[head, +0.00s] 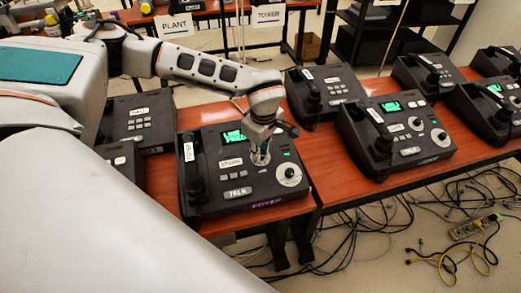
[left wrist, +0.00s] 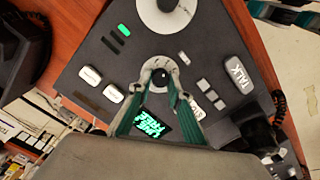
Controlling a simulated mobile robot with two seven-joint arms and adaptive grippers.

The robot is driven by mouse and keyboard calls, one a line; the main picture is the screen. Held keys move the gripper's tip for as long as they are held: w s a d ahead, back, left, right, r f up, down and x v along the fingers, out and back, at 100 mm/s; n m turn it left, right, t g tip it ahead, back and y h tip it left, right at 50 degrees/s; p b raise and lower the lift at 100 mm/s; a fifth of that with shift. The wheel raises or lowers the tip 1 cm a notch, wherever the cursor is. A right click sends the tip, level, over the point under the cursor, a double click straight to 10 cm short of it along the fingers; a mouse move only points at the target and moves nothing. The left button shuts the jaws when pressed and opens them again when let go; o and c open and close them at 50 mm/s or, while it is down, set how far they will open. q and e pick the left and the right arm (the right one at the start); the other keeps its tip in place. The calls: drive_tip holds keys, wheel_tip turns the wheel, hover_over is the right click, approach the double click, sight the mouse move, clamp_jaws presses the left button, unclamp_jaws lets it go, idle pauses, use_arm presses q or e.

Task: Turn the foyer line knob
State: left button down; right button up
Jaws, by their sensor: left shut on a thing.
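The foyer phone is a black desk unit (head: 215,205) with a purple FOYER label on its front edge, a handset (head: 190,165) at its left and a lit green screen (head: 232,137). A small round line knob (left wrist: 160,75) with a dark centre sits between the screen (left wrist: 152,125) and a larger white dial (left wrist: 170,15); the dial also shows in the head view (head: 288,174). My left gripper (head: 261,157) points down over the phone. Its fingers (left wrist: 159,80) are shut on the line knob, one on each side. My right gripper is not in view.
Other black phones stand close by, one behind (head: 325,92) and one to the right (head: 395,133), on red-brown tables (head: 330,185). A TALK button (left wrist: 237,73) and smaller buttons lie near the knob. Cables (head: 400,215) and a power strip (head: 475,227) lie on the floor.

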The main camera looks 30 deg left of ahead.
use_arm(q)
drive_tip(key=c, duration=1.9)
unclamp_jaws()
drive_tip(key=r, duration=0.4)
drive_tip(key=s+d+r, duration=0.1)
drive_tip(key=r, duration=0.6)
drive_tip(key=shift+s+d+r, duration=0.3)
drive_tip(key=shift+r, duration=0.1)
